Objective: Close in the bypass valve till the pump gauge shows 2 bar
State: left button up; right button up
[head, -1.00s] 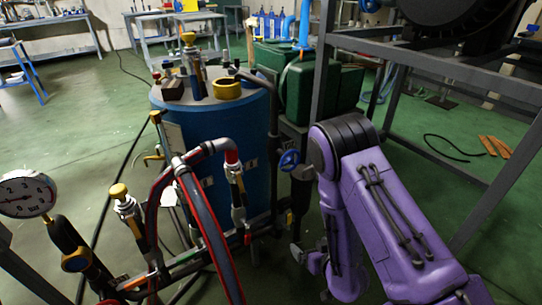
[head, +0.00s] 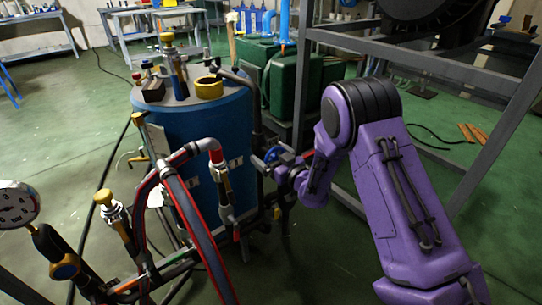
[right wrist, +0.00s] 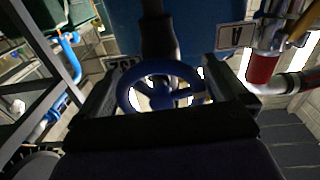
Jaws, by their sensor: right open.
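The bypass valve's blue handwheel (head: 272,154) stands right of the blue tank, on a dark upright pipe. My right gripper (head: 270,164) is open at the handwheel. In the right wrist view the handwheel (right wrist: 163,91) lies between the two dark fingers of my right gripper (right wrist: 160,77), one on each side. I cannot tell whether either finger touches the rim. The pump gauge (head: 17,205) has a white dial and is cut off by the left edge of the head view. Its needle is too unclear to read. My left gripper is not in view.
The blue tank (head: 195,125) carries a yellow ring (head: 209,88) on its lid. Red and grey hoses (head: 190,220) and a brass-topped valve (head: 108,205) are in front of it. A grey metal frame (head: 400,55) and green canisters (head: 294,92) stand behind my right arm.

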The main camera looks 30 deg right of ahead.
jog(key=c, duration=0.8)
jog(key=shift+r+m+p, duration=0.2)
jog(key=shift+m+p, duration=0.8)
jog(key=shift+m, duration=0.1)
jog(key=shift+f+m, duration=0.2)
jog(key=shift+m, duration=0.5)
jog(key=o, duration=0.8)
jog(key=s, duration=1)
jog(key=shift+s+d, duration=0.3)
jog(key=shift+d, duration=0.15)
